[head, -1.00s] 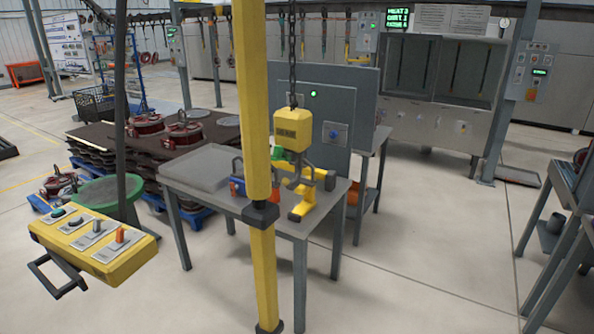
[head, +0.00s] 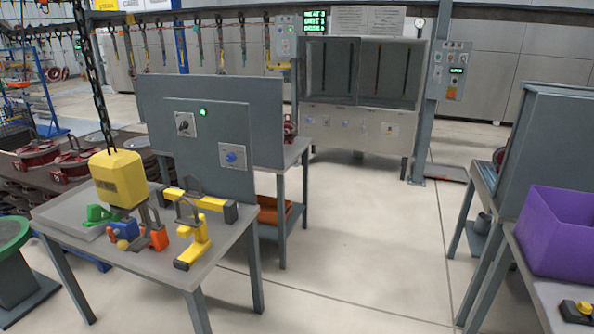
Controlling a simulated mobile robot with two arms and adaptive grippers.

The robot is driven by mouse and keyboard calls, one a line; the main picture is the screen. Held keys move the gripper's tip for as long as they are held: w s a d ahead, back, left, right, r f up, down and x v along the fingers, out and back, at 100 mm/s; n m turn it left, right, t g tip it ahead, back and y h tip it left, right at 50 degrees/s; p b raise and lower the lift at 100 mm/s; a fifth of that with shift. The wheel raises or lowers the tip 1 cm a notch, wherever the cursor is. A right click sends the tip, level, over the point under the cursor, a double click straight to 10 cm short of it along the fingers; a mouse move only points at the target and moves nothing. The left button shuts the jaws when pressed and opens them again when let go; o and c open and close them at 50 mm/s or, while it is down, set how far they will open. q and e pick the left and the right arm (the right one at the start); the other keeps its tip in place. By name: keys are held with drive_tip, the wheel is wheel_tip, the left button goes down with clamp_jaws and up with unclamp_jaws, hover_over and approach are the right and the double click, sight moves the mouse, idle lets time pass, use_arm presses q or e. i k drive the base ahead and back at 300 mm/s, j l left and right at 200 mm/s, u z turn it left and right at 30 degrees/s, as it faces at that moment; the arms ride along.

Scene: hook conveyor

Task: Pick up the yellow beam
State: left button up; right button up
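A yellow beam (head: 213,203) with dark grey ends and a grey loop handle lies near the back edge of the grey table (head: 235,243). A second yellow piece (head: 194,247), also with a grey loop, stands in front of it and partly overlaps it in the picture. A yellow hoist block (head: 119,180) on a black chain hangs over the table's left part, its lower end close to the small items there. Neither of my grippers shows in the head view.
Green (head: 98,214), blue (head: 124,229) and orange (head: 158,238) items crowd the table left of the yellow pieces. A grey upright panel (head: 215,165) stands behind it. A purple bin (head: 560,235) sits on a bench at right. Open floor (head: 350,250) lies between.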

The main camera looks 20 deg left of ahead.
sight(166, 196)
drive_tip(key=i+u, duration=0.1)
drive_tip(key=i, duration=0.35)
drive_tip(key=i+l+u, duration=0.1)
drive_tip(key=i, duration=0.4)
drive_tip(key=i+l+u, duration=0.1)
drive_tip(key=i, duration=0.35)
drive_tip(key=i+l+u, duration=0.15)
drive_tip(key=i, duration=0.3)
drive_tip(key=l, duration=0.1)
